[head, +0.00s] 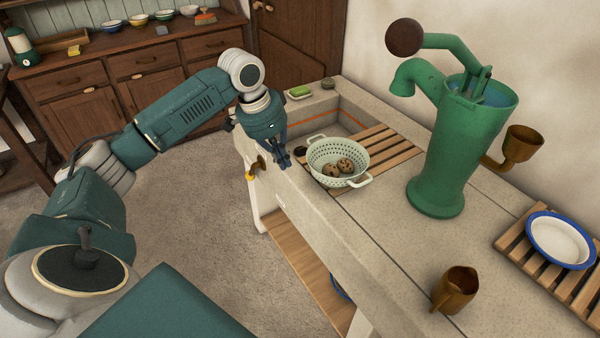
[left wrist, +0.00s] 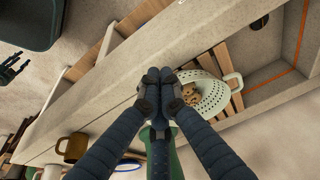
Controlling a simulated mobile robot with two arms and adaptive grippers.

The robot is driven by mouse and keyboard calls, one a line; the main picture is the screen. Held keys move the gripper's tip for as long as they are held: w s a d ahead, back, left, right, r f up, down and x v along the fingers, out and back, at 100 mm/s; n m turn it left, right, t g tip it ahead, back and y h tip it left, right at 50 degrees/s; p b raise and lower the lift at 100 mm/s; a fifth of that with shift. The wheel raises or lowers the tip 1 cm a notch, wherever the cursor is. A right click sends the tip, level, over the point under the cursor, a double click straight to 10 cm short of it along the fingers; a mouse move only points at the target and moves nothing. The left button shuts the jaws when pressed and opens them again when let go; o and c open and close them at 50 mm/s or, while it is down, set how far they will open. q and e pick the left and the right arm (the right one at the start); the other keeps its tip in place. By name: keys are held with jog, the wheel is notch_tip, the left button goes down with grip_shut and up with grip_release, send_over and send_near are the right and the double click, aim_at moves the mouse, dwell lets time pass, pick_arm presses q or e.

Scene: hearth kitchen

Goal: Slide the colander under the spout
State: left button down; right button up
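The pale colander (head: 322,152) holds two speckled, egg-like things (head: 338,169) and sits on a wooden slatted rack (head: 385,152) across the sink. The green hand pump (head: 447,150) stands right of it. Its curved spout (head: 411,73) points down, behind and to the right of the colander. My left gripper (head: 283,161) is just left of the colander, over the sink's front edge. In the left wrist view its fingers (left wrist: 160,76) are together with nothing seen between them, and the colander (left wrist: 233,88) is beside them, apparently apart. A dark claw-like part (left wrist: 10,68) at the left edge may be my right gripper.
A brown jug (head: 455,290) stands near the counter's front edge. A blue-rimmed plate (head: 560,240) lies on another slatted rack (head: 517,240) at the right. A green sponge (head: 299,91) is at the sink's far end. The counter (head: 385,235) between rack and jug is clear.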

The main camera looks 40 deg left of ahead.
pick_arm(q)
jog(key=shift+w+d+f+p, duration=0.35)
jog(key=shift+w+d+f, duration=0.2)
jog(key=shift+w+f, duration=0.75)
jog(key=shift+w+d+f+p, duration=0.45)
jog(key=shift+w+f, duration=0.35)
jog(key=shift+f, duration=1.05)
jog(key=shift+w+d+f+p, duration=0.25)
jog(key=shift+w+d+f, duration=0.35)
jog(key=shift+w+f, duration=0.7)
pick_arm(e)
jog(key=shift+d+r, duration=0.25)
jog(key=shift+r, duration=0.3)
jog(key=shift+d+r, duration=0.25)
jog(key=shift+r, duration=0.25)
pick_arm(q)
jog(key=shift+s+f, duration=0.2)
jog(key=shift+s, duration=0.05)
